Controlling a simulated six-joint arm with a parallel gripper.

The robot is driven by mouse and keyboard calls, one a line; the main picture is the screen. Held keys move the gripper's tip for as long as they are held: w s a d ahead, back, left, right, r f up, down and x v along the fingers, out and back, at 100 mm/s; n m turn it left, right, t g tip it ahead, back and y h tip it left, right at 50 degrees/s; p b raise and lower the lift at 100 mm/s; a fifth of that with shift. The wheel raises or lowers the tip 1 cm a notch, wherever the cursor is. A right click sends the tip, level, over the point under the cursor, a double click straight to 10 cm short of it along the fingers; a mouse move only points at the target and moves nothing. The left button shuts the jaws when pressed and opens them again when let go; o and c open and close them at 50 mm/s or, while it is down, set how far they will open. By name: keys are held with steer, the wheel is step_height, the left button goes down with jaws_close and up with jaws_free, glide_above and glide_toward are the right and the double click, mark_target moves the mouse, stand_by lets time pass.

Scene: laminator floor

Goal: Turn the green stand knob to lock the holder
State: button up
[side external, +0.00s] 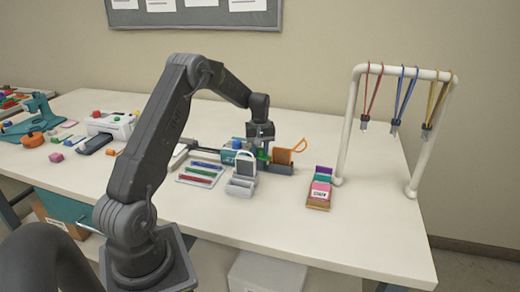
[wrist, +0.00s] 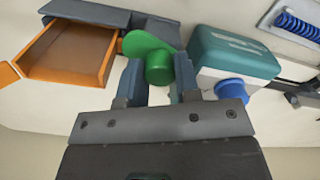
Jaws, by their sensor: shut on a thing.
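The green knob (wrist: 158,66) has a round cylindrical body and a flat green lobe to its upper left. My gripper (wrist: 158,78) has one finger on each side of the knob and is shut on it. In the side view my gripper (side external: 262,146) points down at the knob (side external: 262,156), which is mostly hidden there. An orange open-framed holder (wrist: 88,82) sits left of the knob in the wrist view, against a dark grey stand part (wrist: 95,12). The orange holder (side external: 284,157) also shows right of my gripper in the side view.
A teal block (wrist: 235,48) with a blue knob (wrist: 230,88) stands close beside my gripper. A white rack (side external: 352,100) hangs lanyards at right. The front right tabletop is clear.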

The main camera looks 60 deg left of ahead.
mark_target(260, 149)
steer(key=shift+n, duration=2)
steer(key=o, duration=0.9)
steer(key=shift+o, duration=0.2)
step_height(260, 149, up, 14)
steer(key=shift+f, duration=0.1)
